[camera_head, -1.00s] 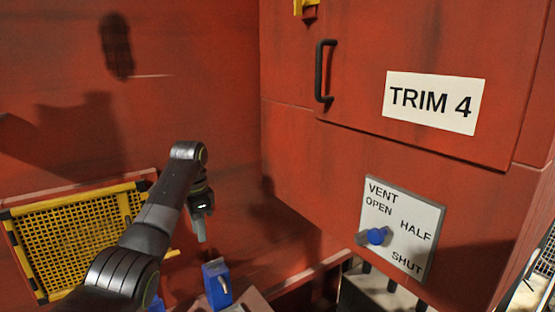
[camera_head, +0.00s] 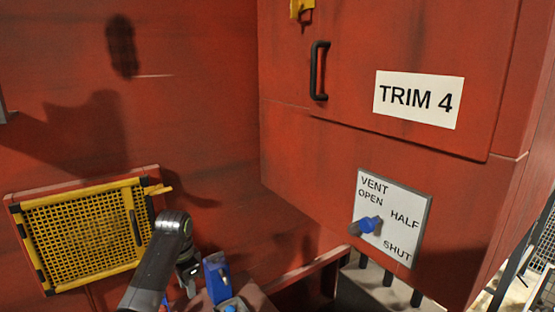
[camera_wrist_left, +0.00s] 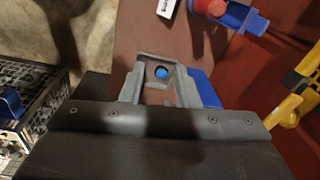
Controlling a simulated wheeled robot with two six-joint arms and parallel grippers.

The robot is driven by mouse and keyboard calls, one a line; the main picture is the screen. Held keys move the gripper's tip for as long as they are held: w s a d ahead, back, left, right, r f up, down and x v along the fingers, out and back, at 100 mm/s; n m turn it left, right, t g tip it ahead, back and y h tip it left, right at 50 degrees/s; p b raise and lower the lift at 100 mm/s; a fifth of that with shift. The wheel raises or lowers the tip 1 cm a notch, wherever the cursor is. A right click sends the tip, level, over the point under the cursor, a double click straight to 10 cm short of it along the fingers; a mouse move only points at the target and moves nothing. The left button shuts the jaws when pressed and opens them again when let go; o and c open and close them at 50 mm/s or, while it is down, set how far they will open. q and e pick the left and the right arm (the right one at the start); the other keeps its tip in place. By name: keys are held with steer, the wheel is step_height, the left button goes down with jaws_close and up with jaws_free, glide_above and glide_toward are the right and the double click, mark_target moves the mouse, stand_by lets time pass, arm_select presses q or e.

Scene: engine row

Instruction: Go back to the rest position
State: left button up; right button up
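My left gripper (camera_head: 188,278) is low in the head view, pointing down beside a blue block-like part (camera_head: 217,278). In the left wrist view its two grey fingers (camera_wrist_left: 160,90) stand apart with nothing held between them. A small grey fitting with a round blue centre (camera_wrist_left: 161,72) shows beyond the gap, and blue material lies close to the right finger. My right gripper is in neither view.
A red cabinet labelled TRIM 4 (camera_head: 419,99) has a black handle (camera_head: 319,71). Its vent plate (camera_head: 400,228) carries a blue-knobbed lever (camera_head: 368,225) at the left. A yellow mesh guard (camera_head: 85,235) stands left. In the wrist view, a dark wire crate (camera_wrist_left: 30,100) is left.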

arm_select(q)
steer(key=s+a+f+n+t, duration=0.1)
steer(key=s+a+f+n, duration=0.1)
steer(key=s+f, duration=0.7)
steer(key=s+a+f+n+t, duration=0.1)
steer(key=s+a+f+n, duration=0.2)
steer(key=s+f, duration=0.5)
steer(key=s+a+r+n+y, duration=0.1)
steer(key=s+r+n, duration=0.15)
steer(key=s, duration=1.05)
steer(key=s+a+r+n+y, duration=0.1)
steer(key=s+r+n, duration=0.15)
steer(key=s, duration=0.95)
step_height(320, 180, down, 26)
steer(key=a+b, duration=0.2)
steer(key=s+d+f+g+h+b, duration=0.1)
steer(key=s+f, duration=1.4)
steer(key=f, duration=0.2)
steer(key=shift+s+d+f+g+b, duration=0.3)
steer(key=shift+s+d+f, duration=0.05)
steer(key=shift+f, duration=0.05)
